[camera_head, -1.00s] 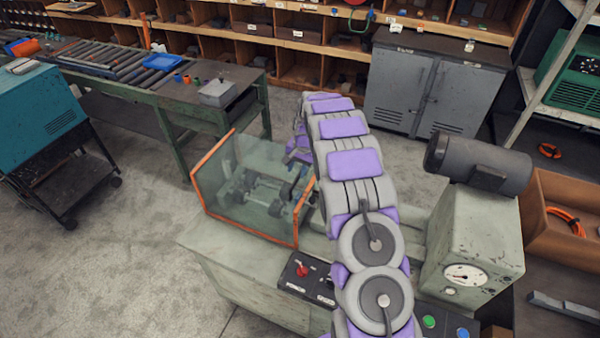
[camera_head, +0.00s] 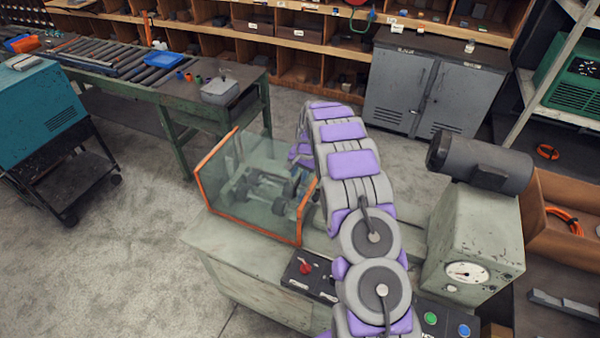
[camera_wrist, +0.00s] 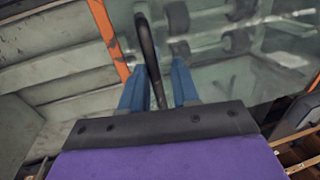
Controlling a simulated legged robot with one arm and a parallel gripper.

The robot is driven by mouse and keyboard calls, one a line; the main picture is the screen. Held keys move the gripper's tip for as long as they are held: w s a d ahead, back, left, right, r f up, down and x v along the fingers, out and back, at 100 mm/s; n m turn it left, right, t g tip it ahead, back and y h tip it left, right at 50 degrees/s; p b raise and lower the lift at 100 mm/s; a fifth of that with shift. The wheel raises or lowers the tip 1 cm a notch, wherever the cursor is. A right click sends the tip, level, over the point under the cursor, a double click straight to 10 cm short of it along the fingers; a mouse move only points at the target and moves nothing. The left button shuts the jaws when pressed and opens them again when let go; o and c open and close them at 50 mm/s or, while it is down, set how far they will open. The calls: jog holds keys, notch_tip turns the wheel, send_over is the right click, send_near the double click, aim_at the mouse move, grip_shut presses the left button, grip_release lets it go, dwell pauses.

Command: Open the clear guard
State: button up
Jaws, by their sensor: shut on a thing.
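The clear guard (camera_head: 232,205) is a see-through box with orange edges over the left part of the pale green machine bench. It stands over the machine's rollers and fittings, which show through its panel. In the wrist view the clear panel (camera_wrist: 225,75) with an orange edge (camera_wrist: 108,35) is close in front of me. A dark curved handle (camera_wrist: 146,45) runs down between the blue fingers of my gripper (camera_wrist: 158,80), which is shut on it.
A grey motor (camera_head: 480,162) and a gauge box (camera_head: 468,240) stand to the right of my arm. A control panel with a red knob (camera_head: 305,268) sits in front of the guard. A green roller table (camera_head: 170,95) stands behind left, with open floor between.

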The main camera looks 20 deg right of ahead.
jog(key=shift+w+a, duration=0.1)
grip_shut()
jog(key=shift+d+r, duration=0.15)
jog(key=shift+d, duration=0.8)
jog(key=shift+a, duration=0.25)
jog(key=s+d+b, duration=0.7)
jog(key=s+d, duration=2.3)
jog(key=shift+d, duration=0.2)
jog(key=shift+s, duration=0.1)
jog(key=shift+o, duration=1.2)
grip_release()
jog(key=o, duration=0.4)
jog(key=shift+d+f, duration=0.15)
jog(key=shift+f, duration=0.05)
